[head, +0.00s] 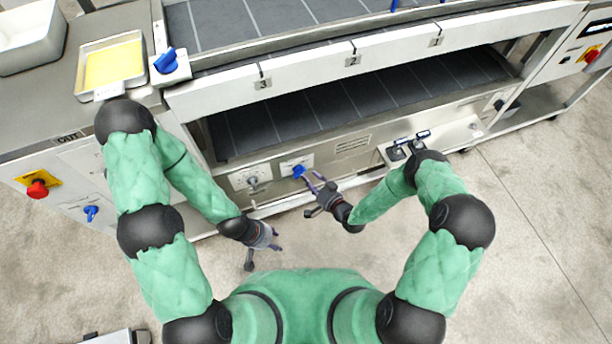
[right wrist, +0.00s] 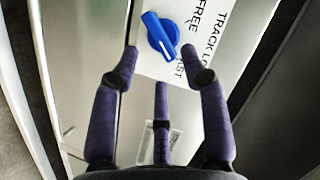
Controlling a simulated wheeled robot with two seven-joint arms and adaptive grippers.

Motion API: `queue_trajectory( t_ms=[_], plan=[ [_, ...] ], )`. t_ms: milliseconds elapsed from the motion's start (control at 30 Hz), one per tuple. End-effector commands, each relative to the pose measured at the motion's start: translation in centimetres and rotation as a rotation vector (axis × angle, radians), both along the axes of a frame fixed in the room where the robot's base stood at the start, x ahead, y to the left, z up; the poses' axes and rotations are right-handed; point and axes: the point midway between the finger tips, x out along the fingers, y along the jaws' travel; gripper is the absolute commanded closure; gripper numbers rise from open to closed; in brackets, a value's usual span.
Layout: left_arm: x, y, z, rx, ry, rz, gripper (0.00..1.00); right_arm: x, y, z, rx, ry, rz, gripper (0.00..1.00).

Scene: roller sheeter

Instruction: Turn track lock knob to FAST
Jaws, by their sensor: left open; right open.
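The track lock knob is a blue bar knob (head: 299,171) on a white plate low on the machine's front. In the right wrist view the knob (right wrist: 160,36) shows a white line at its lower end, on the side of a partly hidden word ending in "AST". The word "FREE" is to its right. My right gripper (head: 316,187) is open in front of the knob; its spread fingers (right wrist: 168,66) lie just below the knob in the wrist view, with no contact visible. My left gripper (head: 266,250) is open and empty, lower and left, away from the panel.
A second white plate with a grey knob (head: 252,181) sits left of the track lock plate. A dark slatted belt (head: 330,102) runs above the panel.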

Motion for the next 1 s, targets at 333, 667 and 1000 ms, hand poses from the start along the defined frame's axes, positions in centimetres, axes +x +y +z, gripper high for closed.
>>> queue_trajectory(
  t_ms=[333, 667, 1000],
  plan=[
    [0.0, 0.0, 0.0, 0.0, 0.0, 0.0, 0.55, -5.0, -3.5, 1.6, 0.0, 0.004, -0.003, 0.55],
    [0.0, 0.0, 0.0, 0.0, 0.0, 0.0, 0.55, -6.4, -4.2, 2.0, 0.0, 0.003, 0.002, 0.55],
    [0.0, 0.0, 0.0, 0.0, 0.0, 0.0, 0.55, -6.3, -4.2, 2.0, 0.0, 0.003, 0.002, 0.55]
  ],
)
